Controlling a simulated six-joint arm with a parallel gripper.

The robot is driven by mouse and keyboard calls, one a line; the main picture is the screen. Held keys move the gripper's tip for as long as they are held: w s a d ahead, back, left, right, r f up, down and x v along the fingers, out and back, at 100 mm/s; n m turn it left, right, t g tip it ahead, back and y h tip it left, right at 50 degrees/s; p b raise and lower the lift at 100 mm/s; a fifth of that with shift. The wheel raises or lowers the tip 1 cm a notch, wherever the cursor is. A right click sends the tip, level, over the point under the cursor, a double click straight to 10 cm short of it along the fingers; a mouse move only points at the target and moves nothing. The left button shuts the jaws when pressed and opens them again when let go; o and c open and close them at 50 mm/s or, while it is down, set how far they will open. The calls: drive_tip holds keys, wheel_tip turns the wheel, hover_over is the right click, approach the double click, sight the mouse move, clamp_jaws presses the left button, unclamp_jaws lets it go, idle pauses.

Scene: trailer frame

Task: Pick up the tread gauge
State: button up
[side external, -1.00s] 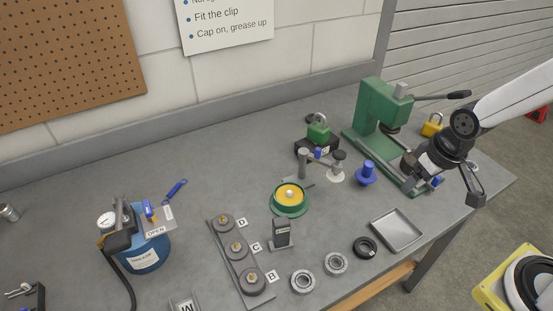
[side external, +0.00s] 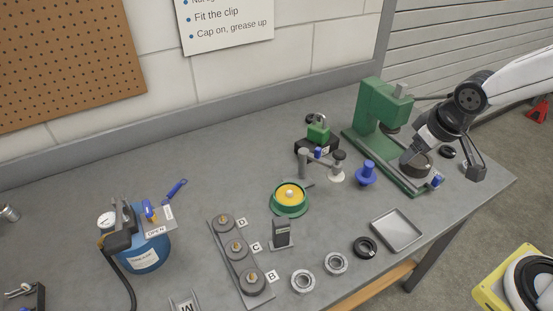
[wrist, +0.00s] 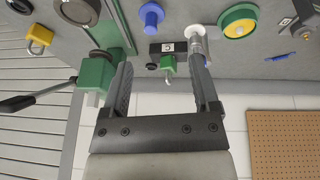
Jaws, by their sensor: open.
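A short blue stick-like tool (side external: 176,190), which looks like the tread gauge, lies flat on the grey bench left of centre, behind the blue pot. It also shows small near the right edge of the wrist view (wrist: 281,57). My gripper (side external: 443,173) is open and empty at the right end of the bench, close to the green press and far from the blue tool. In the wrist view my two fingers (wrist: 161,62) are spread apart, with nothing held between them.
The green press (side external: 372,118) stands near my gripper. A green padlock (side external: 318,132), a post stand (side external: 304,162), a blue plunger (side external: 366,173) and a green-yellow dish (side external: 289,198) lie between. The blue pot (side external: 143,254) stands at left.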

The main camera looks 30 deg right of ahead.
drive_tip(key=w+a+n+t+y, duration=0.5)
drive_tip(key=w+a+n+y, duration=0.35)
drive_tip(key=w+a, duration=0.35)
drive_tip(key=s+a+n+g+y, duration=0.5)
drive_tip(key=s+a+n+g, duration=0.1)
drive_tip(key=a, duration=0.2)
approach(281, 234)
drive_tip(key=shift+w+a+r, duration=0.6)
drive_tip(key=shift+w+a, duration=0.05)
drive_tip(key=shift+w, duration=0.15)
drive_tip(key=shift+a, duration=0.1)
drive_tip(key=shift+x, duration=1.25)
